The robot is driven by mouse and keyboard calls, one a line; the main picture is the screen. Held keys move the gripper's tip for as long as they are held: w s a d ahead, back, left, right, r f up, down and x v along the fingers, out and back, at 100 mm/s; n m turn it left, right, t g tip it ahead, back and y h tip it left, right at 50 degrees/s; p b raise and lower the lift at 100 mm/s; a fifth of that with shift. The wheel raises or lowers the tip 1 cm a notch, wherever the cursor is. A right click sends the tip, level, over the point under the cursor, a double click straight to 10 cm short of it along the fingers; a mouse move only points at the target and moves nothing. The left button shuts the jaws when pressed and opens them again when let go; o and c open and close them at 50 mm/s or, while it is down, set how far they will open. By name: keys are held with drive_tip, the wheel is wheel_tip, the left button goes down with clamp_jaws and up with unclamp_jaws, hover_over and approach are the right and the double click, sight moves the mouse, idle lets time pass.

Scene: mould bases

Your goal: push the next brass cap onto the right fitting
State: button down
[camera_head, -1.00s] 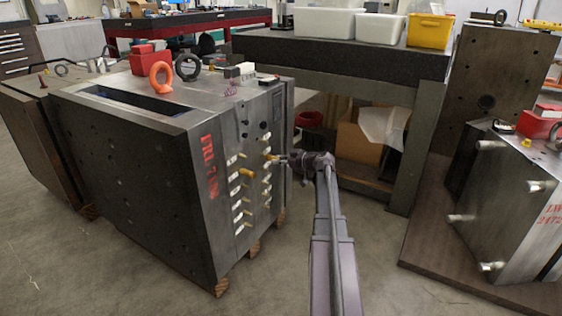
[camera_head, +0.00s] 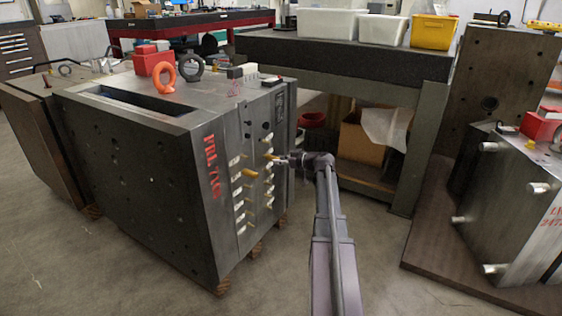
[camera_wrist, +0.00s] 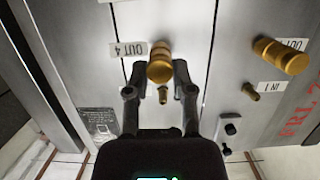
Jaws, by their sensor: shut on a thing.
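My gripper (camera_wrist: 160,75) is shut on a brass cap (camera_wrist: 160,62) beside the OUT 4 label (camera_wrist: 131,49) on the steel mould face. The cap's far end is against or close to the face; I cannot tell whether it is seated on a fitting, as the cap hides what is behind it. A second brass cap (camera_wrist: 283,56) stands on the face at another OUT label, to the right. Small bare brass fittings show below the held cap (camera_wrist: 163,94) and by the IN 1 label (camera_wrist: 250,91). In the head view my gripper (camera_head: 277,160) is at the mould's right side.
The mould base (camera_head: 130,190) carries an orange eyebolt (camera_head: 163,73) and a red box (camera_head: 153,61) on top. Rows of white labels run down its side. A dark bench (camera_head: 340,52) stands behind, another mould (camera_head: 510,205) at right. Floor is clear in front.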

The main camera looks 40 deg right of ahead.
drive_tip(key=shift+w+a, duration=0.25)
drive_tip(key=shift+w, duration=0.25)
idle(0.8)
drive_tip(key=shift+c, duration=2)
unclamp_jaws()
drive_tip(key=o, duration=0.4)
drive_tip(key=shift+s+d, duration=0.1)
drive_tip(key=shift+s, duration=0.1)
drive_tip(key=p+v, duration=0.1)
drive_tip(key=v, duration=0.5)
drive_tip(key=shift+s+r+p, duration=0.2)
drive_tip(key=shift+s+p, duration=0.05)
drive_tip(key=shift+p, duration=0.15)
drive_tip(key=shift+d, duration=0.1)
